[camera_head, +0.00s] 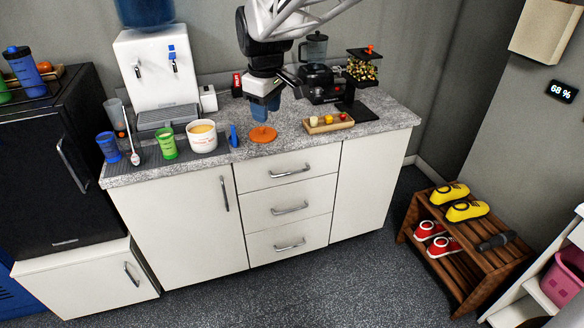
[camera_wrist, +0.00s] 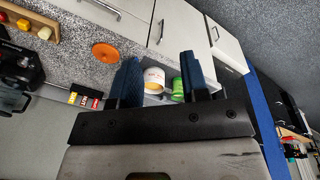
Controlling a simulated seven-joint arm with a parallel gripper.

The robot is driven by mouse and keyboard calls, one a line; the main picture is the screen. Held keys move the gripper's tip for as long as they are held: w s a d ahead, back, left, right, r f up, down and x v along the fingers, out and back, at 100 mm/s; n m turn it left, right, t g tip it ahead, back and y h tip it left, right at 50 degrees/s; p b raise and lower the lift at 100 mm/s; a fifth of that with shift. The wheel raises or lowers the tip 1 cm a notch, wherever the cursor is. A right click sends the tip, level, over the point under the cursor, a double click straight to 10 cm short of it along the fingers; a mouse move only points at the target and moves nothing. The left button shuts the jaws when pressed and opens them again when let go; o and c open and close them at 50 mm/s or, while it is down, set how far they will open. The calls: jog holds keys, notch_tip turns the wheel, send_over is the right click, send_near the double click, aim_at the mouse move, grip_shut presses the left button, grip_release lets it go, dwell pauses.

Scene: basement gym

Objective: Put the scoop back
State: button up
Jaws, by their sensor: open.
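A white tub (camera_head: 202,136) with pale yellow contents stands open on the counter; in the wrist view (camera_wrist: 154,79) it shows beyond the gap between my fingers. Its likely lid, an orange disc (camera_head: 262,134), lies flat to its right. A small blue object (camera_head: 233,136) is just right of the tub; I cannot tell whether it is the scoop. A pale long-handled spoon (camera_head: 130,138) is at the counter's left end, its bowl low. My gripper (camera_head: 265,107), with blue fingers, hangs over the counter behind the orange disc. It is open and empty in the wrist view (camera_wrist: 160,75).
A green cup (camera_head: 167,142) and a blue cup (camera_head: 108,147) stand left of the tub, by a water dispenser (camera_head: 157,75). A wooden tray (camera_head: 328,123) with small items and a black blender base (camera_head: 318,82) are to the right. The counter's front right is clear.

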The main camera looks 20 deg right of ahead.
jog(key=s+d+f+m, duration=0.1)
jog(key=s+m, duration=0.3)
jog(key=s, duration=1)
jog(key=s+d+f+m+t, duration=0.1)
jog(key=s+f+m, duration=0.3)
jog(key=s, duration=1)
jog(key=shift+s+f, duration=0.15)
jog(key=shift+s, duration=0.05)
